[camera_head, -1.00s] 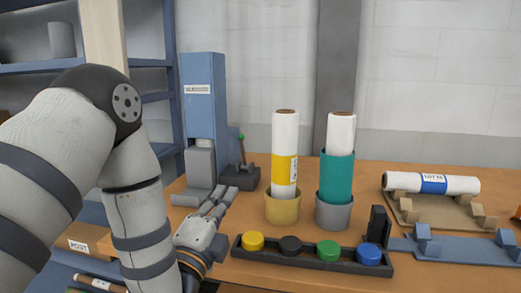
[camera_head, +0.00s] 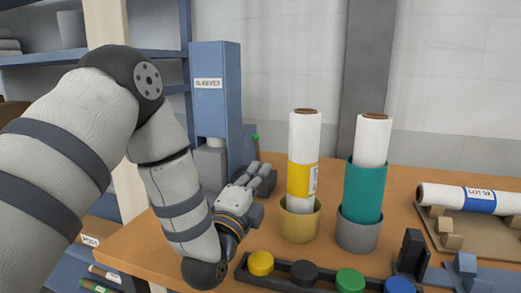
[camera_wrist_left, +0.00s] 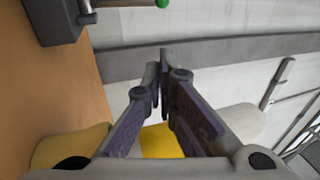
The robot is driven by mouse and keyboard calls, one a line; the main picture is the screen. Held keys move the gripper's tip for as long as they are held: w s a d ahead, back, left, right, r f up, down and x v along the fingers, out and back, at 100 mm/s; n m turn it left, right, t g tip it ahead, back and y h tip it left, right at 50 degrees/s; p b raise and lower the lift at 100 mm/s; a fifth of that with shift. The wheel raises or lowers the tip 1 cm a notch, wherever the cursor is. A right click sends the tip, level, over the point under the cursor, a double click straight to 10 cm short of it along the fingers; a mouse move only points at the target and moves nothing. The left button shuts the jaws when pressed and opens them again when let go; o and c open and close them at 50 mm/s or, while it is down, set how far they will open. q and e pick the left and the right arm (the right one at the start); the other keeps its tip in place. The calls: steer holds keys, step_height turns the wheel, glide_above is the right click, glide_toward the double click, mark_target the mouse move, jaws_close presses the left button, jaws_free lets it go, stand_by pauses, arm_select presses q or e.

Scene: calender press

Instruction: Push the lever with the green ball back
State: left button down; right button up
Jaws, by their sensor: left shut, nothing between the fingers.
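The lever's green ball (camera_head: 256,138) shows at the right side of the blue press (camera_head: 217,95), just above its dark base block (camera_head: 262,178). My left gripper (camera_head: 266,172) is shut and empty, in front of the dark block and below the ball, apart from the ball. Its fingertips (camera_wrist_left: 166,62) meet in the wrist view. My right gripper is not in view.
A yellow-banded roll (camera_head: 303,160) in a yellow cup and a teal-sleeved roll (camera_head: 366,190) in a grey cup stand right of my left gripper. A dark tray (camera_head: 315,285) with coloured knobs lies in front. A roll (camera_head: 457,197) rests on a cradle at right.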

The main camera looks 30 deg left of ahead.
mark_target(258, 154)
arm_select(q)
steer(key=w+a+r, duration=0.2)
steer(key=w+a, duration=0.2)
steer(key=w, duration=0.3)
steer(key=shift+w+r, duration=0.25)
steer(key=shift+w, duration=0.05)
steer(key=shift+w, duration=0.1)
